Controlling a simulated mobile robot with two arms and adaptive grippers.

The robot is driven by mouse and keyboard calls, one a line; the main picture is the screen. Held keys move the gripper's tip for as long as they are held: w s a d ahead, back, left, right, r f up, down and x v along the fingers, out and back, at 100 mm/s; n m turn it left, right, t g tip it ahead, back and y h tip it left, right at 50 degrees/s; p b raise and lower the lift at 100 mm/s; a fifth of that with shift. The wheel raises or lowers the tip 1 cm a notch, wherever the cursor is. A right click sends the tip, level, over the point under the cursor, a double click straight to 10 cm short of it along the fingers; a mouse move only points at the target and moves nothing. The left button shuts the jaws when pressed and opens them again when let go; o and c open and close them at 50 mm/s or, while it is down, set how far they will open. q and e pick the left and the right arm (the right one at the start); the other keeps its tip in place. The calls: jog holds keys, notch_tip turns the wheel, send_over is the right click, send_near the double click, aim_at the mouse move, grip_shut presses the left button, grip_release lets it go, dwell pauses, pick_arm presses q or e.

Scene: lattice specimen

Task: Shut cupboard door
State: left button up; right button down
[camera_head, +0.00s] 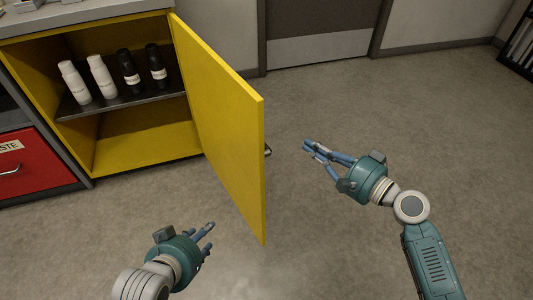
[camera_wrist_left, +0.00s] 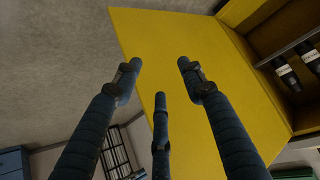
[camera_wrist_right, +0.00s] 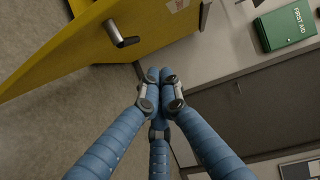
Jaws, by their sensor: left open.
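The yellow cupboard door (camera_head: 222,115) stands wide open, swung out from the right side of the yellow cupboard (camera_head: 150,143). The door handle (camera_head: 268,151) juts from its outer face; it also shows in the right wrist view (camera_wrist_right: 122,34). My right gripper (camera_head: 308,147) is on the outer side of the door, right of the handle and apart from it. Its fingers are closed together with nothing visible between them (camera_wrist_right: 158,78). My left gripper (camera_head: 211,235) is on the inner side, near the door's lower part. Its fingers are spread and empty, with the door beyond them (camera_wrist_left: 160,72).
White bottles (camera_head: 102,76) and dark bottles (camera_head: 129,71) stand on the cupboard's shelf (camera_head: 118,101). A red drawer (camera_head: 30,165) is at the left. A grey room door (camera_head: 320,30) is behind. The floor (camera_head: 420,110) at the right is clear. A green first-aid box (camera_wrist_right: 285,25) shows in the right wrist view.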

jog(key=shift+y, duration=0.8)
jog(key=w+a+r, duration=0.1)
jog(key=a, duration=0.2)
jog(key=w+a+r, duration=0.1)
jog(key=a, duration=0.3)
jog(key=w+a+r, duration=0.1)
jog(key=w+a, duration=0.1)
jog(key=a, duration=0.2)
jog(key=shift+w+a+r, duration=0.1)
jog(key=shift+a+r, duration=0.05)
jog(key=shift+a, duration=0.05)
pick_arm(q)
jog(key=shift+v, duration=0.8)
pick_arm(e)
jog(key=shift+s+a, duration=0.3)
jog(key=shift+a, duration=0.1)
pick_arm(q)
jog(key=shift+s+a, duration=0.1)
jog(key=shift+a, duration=0.15)
pick_arm(e)
jog(key=shift+s+a, duration=0.1)
